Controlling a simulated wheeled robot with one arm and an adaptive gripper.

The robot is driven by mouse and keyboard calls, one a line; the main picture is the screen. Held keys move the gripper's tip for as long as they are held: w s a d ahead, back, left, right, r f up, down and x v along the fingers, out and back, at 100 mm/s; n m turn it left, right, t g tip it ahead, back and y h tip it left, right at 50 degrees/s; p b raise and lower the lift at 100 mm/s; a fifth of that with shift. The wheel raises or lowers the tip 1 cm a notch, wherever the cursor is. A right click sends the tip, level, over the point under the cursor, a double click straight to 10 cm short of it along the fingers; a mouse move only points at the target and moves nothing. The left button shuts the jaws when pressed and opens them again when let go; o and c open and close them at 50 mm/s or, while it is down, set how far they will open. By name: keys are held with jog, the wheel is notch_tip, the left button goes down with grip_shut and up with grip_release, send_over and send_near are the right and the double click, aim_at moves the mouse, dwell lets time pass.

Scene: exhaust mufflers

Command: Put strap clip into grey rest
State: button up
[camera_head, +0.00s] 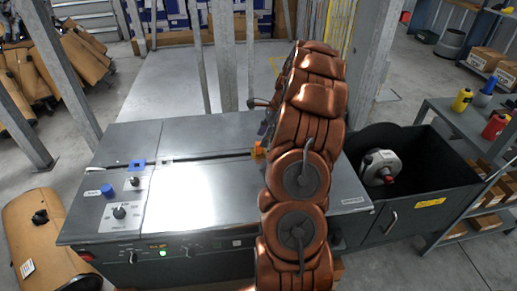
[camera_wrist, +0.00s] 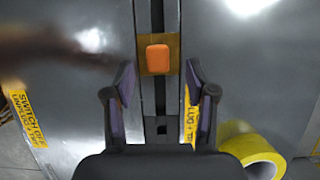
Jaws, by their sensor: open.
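An orange block-like piece (camera_wrist: 158,58), which looks like the strap clip, sits on a brownish plate across the dark slot of the grey metal bench. Its orange also shows beside my arm in the head view (camera_head: 259,151), partly hidden. My gripper (camera_wrist: 160,70) is open and empty. Its two fingers stand apart, left and right of the slot, with the clip just beyond the tips in the picture. A small light grey piece (camera_head: 166,160) at the slot's left part may be the grey rest; I cannot tell for sure.
A blue piece (camera_head: 137,165) and a control panel (camera_head: 122,200) with knobs are at the bench's left end. A dark open bin (camera_head: 430,170) holding a silver part (camera_head: 381,167) stands right. A yellow tape roll (camera_wrist: 262,158) lies near my right finger. The bench's middle top is clear.

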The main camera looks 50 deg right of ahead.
aim_at(259, 143)
jog(key=x, duration=0.4)
jog(key=shift+a+f, duration=0.1)
jog(key=shift+a, duration=0.05)
grip_shut()
dwell(0.4)
jog(key=shift+r, duration=0.55)
notch_tip(259, 143, up, 3)
jog(key=shift+f, duration=0.15)
jog(key=s, duration=0.5)
jog(key=s+d+r+b, duration=0.1)
jog(key=s, duration=0.4)
jog(key=s+d, duration=0.1)
jog(key=s, duration=0.5)
jog(key=shift+d+r, duration=0.1)
jog(key=shift+r, duration=0.05)
jog(key=shift+w, duration=0.15)
